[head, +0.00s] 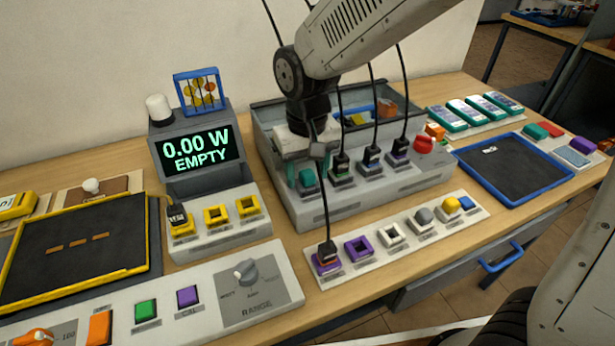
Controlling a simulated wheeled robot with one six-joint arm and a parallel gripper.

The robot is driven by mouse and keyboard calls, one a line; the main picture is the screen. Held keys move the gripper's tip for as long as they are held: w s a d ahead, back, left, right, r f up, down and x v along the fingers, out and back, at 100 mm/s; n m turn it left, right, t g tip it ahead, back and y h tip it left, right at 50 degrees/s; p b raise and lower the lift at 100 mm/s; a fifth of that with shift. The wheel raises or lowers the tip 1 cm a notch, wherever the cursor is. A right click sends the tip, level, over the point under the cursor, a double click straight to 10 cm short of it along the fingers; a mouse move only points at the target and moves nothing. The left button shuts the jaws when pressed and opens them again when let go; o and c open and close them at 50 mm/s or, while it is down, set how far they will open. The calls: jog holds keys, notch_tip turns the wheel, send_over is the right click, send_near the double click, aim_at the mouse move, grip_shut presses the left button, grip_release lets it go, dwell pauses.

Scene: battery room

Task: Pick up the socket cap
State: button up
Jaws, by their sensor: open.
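A small teal block (306,179), which looks like the socket cap, sits at the left end of the row on the grey multi-socket unit (400,186). My gripper (306,172) points down right over it, its fingers apart on either side of the block. The gripper partly hides the block and its socket, and I cannot tell whether the fingers touch it. Several black cable plugs (371,157) stand in the sockets to the right of the block.
A cable runs close by my gripper to a plug (327,254) in the front socket strip (365,275). The meter (199,148) reads 0.00 W EMPTY at left. A red knob (424,146) sits at the unit's right end. A blue-rimmed tray (512,206) lies farther right.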

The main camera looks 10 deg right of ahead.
jog(key=c, duration=1)
jog(key=shift+c, duration=0.2)
